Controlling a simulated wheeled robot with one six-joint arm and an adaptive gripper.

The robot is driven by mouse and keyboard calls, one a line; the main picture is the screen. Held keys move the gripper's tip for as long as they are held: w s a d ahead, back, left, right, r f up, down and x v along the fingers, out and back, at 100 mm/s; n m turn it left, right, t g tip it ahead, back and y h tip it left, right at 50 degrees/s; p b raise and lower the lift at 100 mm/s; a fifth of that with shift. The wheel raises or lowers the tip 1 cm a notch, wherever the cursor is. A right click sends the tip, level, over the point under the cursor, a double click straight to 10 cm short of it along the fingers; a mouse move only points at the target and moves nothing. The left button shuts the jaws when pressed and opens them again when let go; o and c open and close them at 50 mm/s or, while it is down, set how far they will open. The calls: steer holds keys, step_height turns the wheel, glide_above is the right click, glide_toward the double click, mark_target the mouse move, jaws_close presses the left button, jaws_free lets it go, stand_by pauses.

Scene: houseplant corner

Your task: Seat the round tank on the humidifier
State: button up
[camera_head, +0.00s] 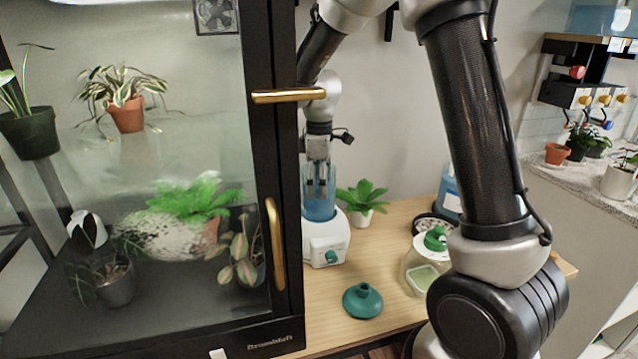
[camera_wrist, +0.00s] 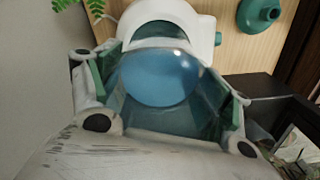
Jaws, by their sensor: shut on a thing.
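The round tank (camera_head: 320,212) is translucent blue. It is upright, above the white humidifier base (camera_head: 326,245), which has a teal knob on its front. The tank's lower end meets the top of the base in the head view; I cannot tell if it is fully seated. My gripper (camera_head: 319,185) points down, with its fingers on either side of the tank, shut on it. In the wrist view the tank (camera_wrist: 160,78) fills the space between the fingers, and the white base (camera_wrist: 165,22) shows beyond it. The fingers hide part of the tank's sides.
A black-framed glass cabinet (camera_head: 287,180) with gold handles stands close on the left. A teal funnel-shaped piece (camera_head: 362,301) lies on the wooden table (camera_head: 325,315). A potted plant (camera_head: 361,203), a blue bottle (camera_head: 449,190) and a green-lidded jar (camera_head: 421,275) stand to the right.

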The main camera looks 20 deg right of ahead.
steer(key=shift+f, duration=0.55)
steer(key=o, duration=1.8)
steer(key=shift+c, duration=0.2)
steer(key=shift+f, duration=0.1)
step_height(320, 180, up, 11)
steer(key=s+d+r+m+t, duration=0.1)
steer(key=s+d+m, duration=0.3)
steer(key=s, duration=0.5)
steer(key=s+d+r+m+t, duration=0.2)
steer(key=s+d+m, duration=0.3)
steer(key=s, duration=0.4)
steer(key=s+d+r+m+t, duration=0.1)
steer(key=s+d+m, duration=0.3)
steer(key=s, duration=0.6)
steer(key=shift+d+r, duration=0.5)
steer(key=shift+d, duration=0.45)
